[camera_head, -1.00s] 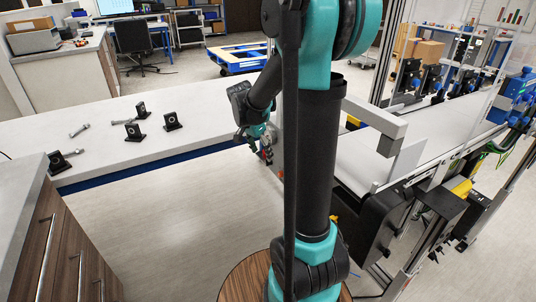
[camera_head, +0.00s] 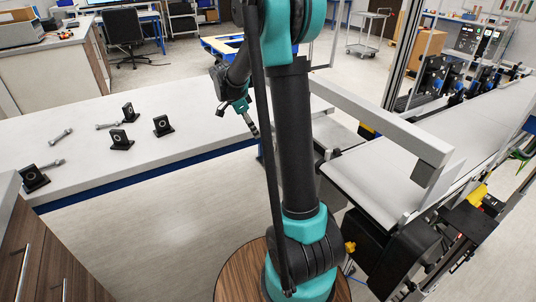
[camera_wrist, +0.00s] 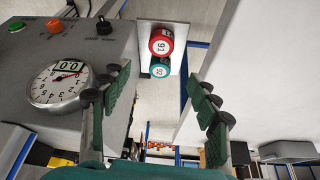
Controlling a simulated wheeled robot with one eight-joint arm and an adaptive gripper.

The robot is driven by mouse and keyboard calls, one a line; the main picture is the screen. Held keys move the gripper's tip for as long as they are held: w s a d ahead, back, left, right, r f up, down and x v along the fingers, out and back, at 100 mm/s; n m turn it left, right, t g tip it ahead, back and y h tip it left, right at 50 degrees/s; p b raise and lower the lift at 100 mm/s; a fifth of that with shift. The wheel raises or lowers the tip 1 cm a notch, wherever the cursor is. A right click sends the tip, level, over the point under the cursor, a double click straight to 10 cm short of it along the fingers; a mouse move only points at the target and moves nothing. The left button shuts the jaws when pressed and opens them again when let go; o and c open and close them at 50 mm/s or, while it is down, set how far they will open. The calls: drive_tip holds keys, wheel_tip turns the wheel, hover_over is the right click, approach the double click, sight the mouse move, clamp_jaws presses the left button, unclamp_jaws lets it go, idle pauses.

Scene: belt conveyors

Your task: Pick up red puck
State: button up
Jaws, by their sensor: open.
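The red puck (camera_wrist: 161,42) shows in the wrist view near the top centre. It has a white label with a number and rests on a small white plate (camera_wrist: 144,32). A teal puck (camera_wrist: 160,67) is directly below it in the picture, very close to it. My gripper (camera_wrist: 156,82) is open, with its green-padded fingers spread left and right and nothing between them. The red puck appears beyond the fingertips, apart from them. In the head view my gripper (camera_head: 249,118) is left of my arm column, near the counter's right end. I cannot make out the puck there.
A grey box with a dial gauge (camera_wrist: 62,80) and buttons stands close to the left finger in the wrist view. In the head view, a white counter (camera_head: 80,115) holds black blocks and bolts. A belt conveyor (camera_head: 390,180) lies to the right.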

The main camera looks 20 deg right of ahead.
drive_tip(key=x, duration=1.2)
drive_tip(key=shift+w+d, duration=0.1)
drive_tip(key=shift+w, duration=0.3)
drive_tip(key=shift+d+x, duration=0.15)
drive_tip(key=shift+x, duration=1.2)
drive_tip(key=shift+d+x, duration=0.15)
drive_tip(key=shift+x, duration=1.2)
drive_tip(key=shift+s+r, duration=0.1)
drive_tip(key=shift+s, duration=0.1)
drive_tip(key=shift+c, duration=0.3)
drive_tip(key=c, duration=0.9)
